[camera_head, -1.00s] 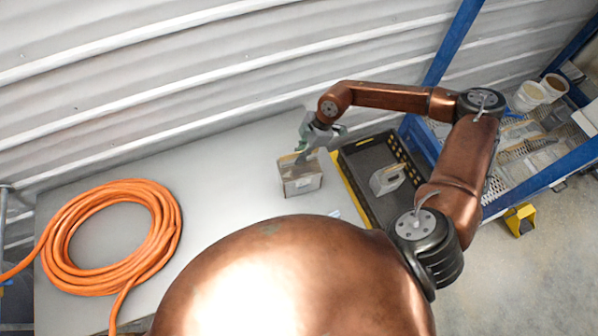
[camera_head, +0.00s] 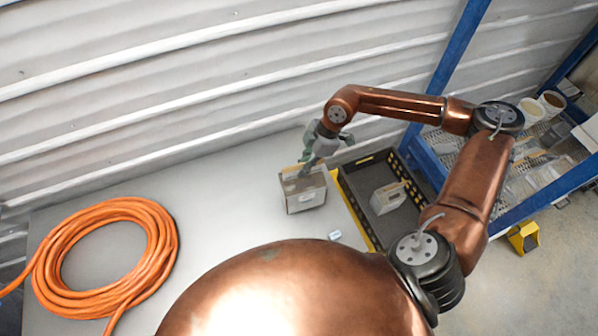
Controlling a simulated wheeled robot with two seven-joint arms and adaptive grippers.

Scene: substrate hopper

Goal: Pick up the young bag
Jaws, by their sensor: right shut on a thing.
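A small boxy bag with pale sides and a brown top (camera_head: 305,198) is on the grey table, left of the black crate. My right gripper (camera_head: 306,171) reaches down onto its top from behind and is shut on it. The fingertips are partly hidden at the bag's top. Whether the bag touches the table is hard to tell. A second similar pale bag (camera_head: 388,199) lies in the black crate (camera_head: 362,225). No label can be read on either bag. My left gripper is not in view.
A coiled orange hose (camera_head: 150,262) covers the table's left part. A small pale item (camera_head: 335,235) lies on the table near the crate's yellow edge strip (camera_head: 352,205). A blue-framed shelf with tubs (camera_head: 531,109) stands at the right. A corrugated wall (camera_head: 200,80) runs behind.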

